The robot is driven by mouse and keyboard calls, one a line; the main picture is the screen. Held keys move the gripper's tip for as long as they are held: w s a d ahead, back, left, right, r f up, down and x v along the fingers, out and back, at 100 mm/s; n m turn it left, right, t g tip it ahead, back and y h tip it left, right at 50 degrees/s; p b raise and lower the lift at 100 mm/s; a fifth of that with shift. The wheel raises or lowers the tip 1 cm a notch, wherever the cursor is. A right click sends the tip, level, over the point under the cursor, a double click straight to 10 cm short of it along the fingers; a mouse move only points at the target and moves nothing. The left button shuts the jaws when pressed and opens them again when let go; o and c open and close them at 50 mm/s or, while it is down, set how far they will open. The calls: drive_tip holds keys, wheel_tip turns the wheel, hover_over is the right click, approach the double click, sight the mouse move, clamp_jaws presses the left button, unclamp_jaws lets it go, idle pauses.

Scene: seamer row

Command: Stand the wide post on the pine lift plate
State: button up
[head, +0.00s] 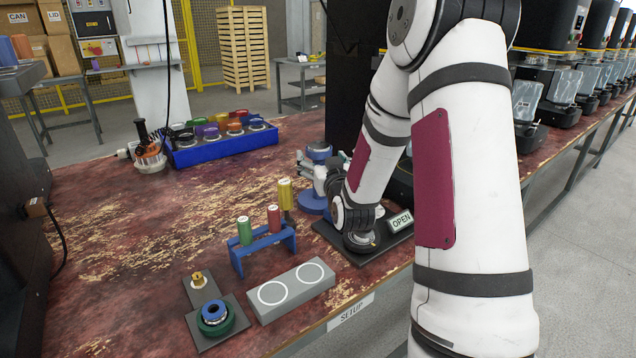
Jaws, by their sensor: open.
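My arm comes down on the right, with its wrist low over a dark plate. My gripper (320,168) seems to be the small pale and grey shape left of the wrist; it is open, but its fingertips are hard to make out. Blue round parts (318,151) show at its far end, and I cannot tell whether they touch it. A green post (245,231) and a red post (273,218) stand upright in a blue rack (264,249). A yellow post (285,193) stands just behind. I cannot tell which is the wide post or which surface is the pine lift plate.
A dark plate (202,345) bears a green ring (231,326) and a brass piece (198,281). A grey block (292,289) has two white-ringed circles. An OPEN sign (400,221) stands beside my wrist. A blue tray (222,152) is behind. The table's left middle is clear.

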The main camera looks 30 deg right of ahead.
sight(319, 148)
drive_tip(key=shift+d+b+x, duration=0.15)
drive_tip(key=shift+b+x, duration=0.05)
drive_tip(key=shift+x, duration=1.3)
drive_tip(key=shift+d+b+x, duration=0.15)
drive_tip(key=shift+x, duration=1.35)
drive_tip(key=shift+s+r, duration=0.1)
drive_tip(key=c, duration=1.7)
drive_tip(key=shift+r, duration=0.15)
drive_tip(key=shift+c, duration=1.1)
